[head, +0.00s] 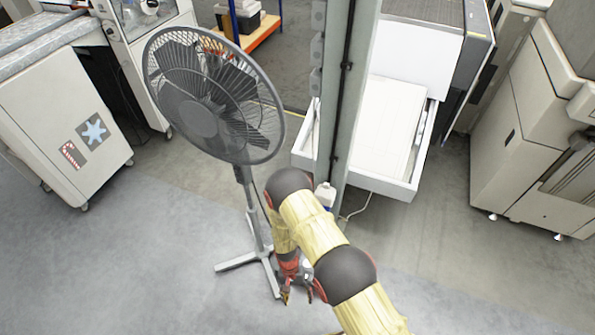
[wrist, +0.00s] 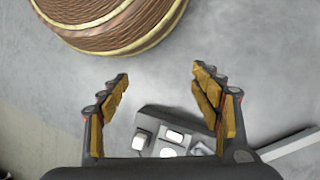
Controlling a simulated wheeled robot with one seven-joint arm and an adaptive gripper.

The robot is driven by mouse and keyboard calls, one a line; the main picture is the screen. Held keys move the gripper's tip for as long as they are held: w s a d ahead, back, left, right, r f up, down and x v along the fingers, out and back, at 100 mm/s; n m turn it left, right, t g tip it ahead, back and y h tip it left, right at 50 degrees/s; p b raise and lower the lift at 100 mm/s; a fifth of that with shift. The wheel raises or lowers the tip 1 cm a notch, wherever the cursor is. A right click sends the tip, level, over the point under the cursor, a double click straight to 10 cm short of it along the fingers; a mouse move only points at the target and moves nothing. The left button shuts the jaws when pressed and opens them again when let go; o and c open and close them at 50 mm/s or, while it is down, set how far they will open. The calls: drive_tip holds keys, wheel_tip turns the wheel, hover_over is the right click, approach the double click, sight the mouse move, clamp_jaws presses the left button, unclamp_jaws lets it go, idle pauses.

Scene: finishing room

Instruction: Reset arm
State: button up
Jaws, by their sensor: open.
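My gripper (head: 297,296) is low over the grey floor, close to the foot of the standing fan (head: 213,95), and my arm partly covers it. In the wrist view my gripper (wrist: 160,78) is open, its two yellow-padded fingers wide apart. Nothing is held between the fingertips. A dark grey block with pale button-like pieces (wrist: 175,132) shows lower down between the fingers; I cannot tell what it is or whether it touches them.
A brown, gold-banded round thing (wrist: 120,22) lies beyond the fingers. A pale bar (wrist: 290,145) is at right. A grey post (head: 345,90) and white open drawer (head: 400,188) stand behind my arm. A cabinet (head: 60,125) is at left. Floor (head: 130,260) at lower left is clear.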

drive_tip(key=w+d+r+n, duration=0.1)
drive_tip(key=w+d+r, duration=0.1)
drive_tip(key=r, duration=1.2)
drive_tip(key=w+d+r+n+t+y+p, duration=0.1)
drive_tip(key=d+r, duration=0.1)
drive_tip(key=r, duration=1.1)
drive_tip(key=w+d+r+n, duration=0.2)
drive_tip(key=r, duration=1.2)
drive_tip(key=s+d+r+m+t, duration=0.1)
drive_tip(key=s+d+r+t, duration=0.2)
drive_tip(key=r, duration=0.8)
drive_tip(key=s+d+r+t+p, duration=0.1)
drive_tip(key=s+d+r+t, duration=0.2)
drive_tip(key=r, duration=0.8)
drive_tip(key=s+d+r+m+t+p, duration=0.1)
drive_tip(key=s+d+r+t, duration=0.2)
drive_tip(key=r, duration=0.9)
drive_tip(key=shift+s+d+m+y, duration=0.3)
drive_tip(key=shift+s+d+y, duration=0.1)
drive_tip(key=shift+s+d, duration=1.35)
drive_tip(key=shift+w+d, duration=0.15)
drive_tip(key=shift+w, duration=0.05)
